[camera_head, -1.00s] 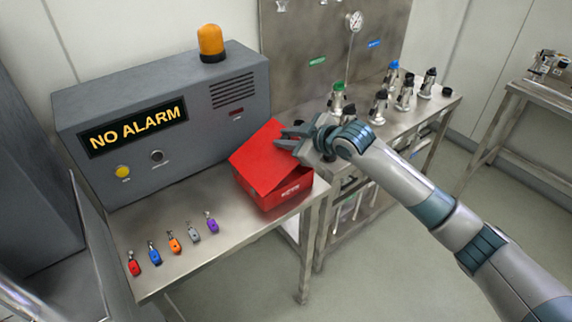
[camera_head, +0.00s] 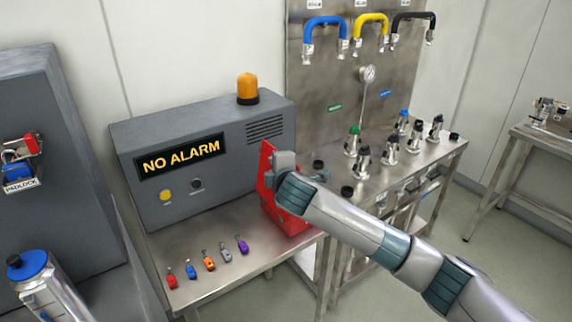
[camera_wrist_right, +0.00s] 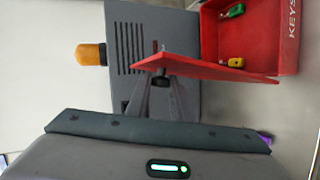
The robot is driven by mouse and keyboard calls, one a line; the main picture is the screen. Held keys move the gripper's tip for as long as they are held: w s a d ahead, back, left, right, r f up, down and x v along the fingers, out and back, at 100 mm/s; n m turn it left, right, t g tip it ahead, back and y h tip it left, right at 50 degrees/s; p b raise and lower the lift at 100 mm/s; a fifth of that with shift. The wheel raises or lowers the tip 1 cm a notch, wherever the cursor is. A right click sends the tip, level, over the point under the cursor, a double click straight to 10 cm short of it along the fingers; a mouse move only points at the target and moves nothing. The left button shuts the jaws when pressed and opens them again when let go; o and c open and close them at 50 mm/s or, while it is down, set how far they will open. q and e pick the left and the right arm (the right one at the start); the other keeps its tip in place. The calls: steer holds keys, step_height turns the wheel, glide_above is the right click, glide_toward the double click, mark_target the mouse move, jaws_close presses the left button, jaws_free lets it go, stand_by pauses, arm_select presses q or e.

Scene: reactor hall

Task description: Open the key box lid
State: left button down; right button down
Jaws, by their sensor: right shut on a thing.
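The red key box (camera_head: 290,222) stands at the right end of the steel table, partly hidden behind my right arm. Its red lid (camera_head: 265,156) is raised and stands steeply up from the box. My right gripper (camera_head: 275,168) is shut on the lid's edge. In the right wrist view, the lid (camera_wrist_right: 205,69) runs from the gripper fingers (camera_wrist_right: 163,75) to the open box (camera_wrist_right: 245,12). A green tag (camera_wrist_right: 234,11) and a yellow tag (camera_wrist_right: 235,62) show inside the box. My left gripper is not in view.
A grey alarm cabinet (camera_head: 225,186) with an orange lamp (camera_head: 247,86) stands just behind and left of the box. Several coloured padlocks (camera_head: 209,264) lie along the table front. Valves (camera_head: 389,143) stand on the bench to the right. A blue-capped canister (camera_head: 52,298) is at lower left.

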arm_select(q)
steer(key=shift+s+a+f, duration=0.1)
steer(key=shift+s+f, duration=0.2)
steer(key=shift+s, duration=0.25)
arm_select(e)
steer(key=shift+s+a+f+n+t+h, duration=0.2)
steer(key=shift+s+a+n+t, duration=0.35)
steer(key=shift+a, duration=0.35)
steer(key=shift+s+a+f+n+t+h, duration=0.1)
steer(key=shift+s+a+n+t+h, duration=0.2)
steer(key=shift+s+a+n, duration=0.4)
steer(key=shift+a, duration=0.2)
steer(key=c, duration=1.5)
jaws_free()
steer(key=shift+c, duration=0.2)
steer(key=shift+f, duration=0.1)
arm_select(q)
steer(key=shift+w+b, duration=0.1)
steer(key=shift+b, duration=0.2)
arm_select(e)
steer(key=shift+s, duration=0.1)
arm_select(q)
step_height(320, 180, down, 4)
steer(key=b, duration=0.4)
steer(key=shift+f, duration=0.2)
arm_select(e)
steer(key=v, duration=1.7)
steer(key=shift+s+d, duration=0.1)
